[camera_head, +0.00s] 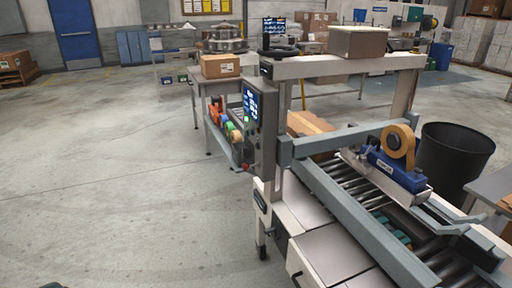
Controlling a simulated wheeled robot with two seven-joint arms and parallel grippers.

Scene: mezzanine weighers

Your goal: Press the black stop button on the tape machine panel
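The tape machine (340,68) stands right of centre, a pale frame over a roller bed. Its grey control panel (268,130) hangs on the near left post, seen at a steep angle. The panel has a lit blue screen (250,103) and a small green light or button (246,119) below it. A small red part (245,166) shows at the panel's lower edge. The black stop button is too small or too turned away to make out. Neither of my grippers shows in this view.
Left of the machine the concrete floor (110,190) is clear. A bench with a cardboard box (220,66) stands behind the panel. A blue tape head (390,168) sits over the rollers. A black bin (452,158) stands to the right.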

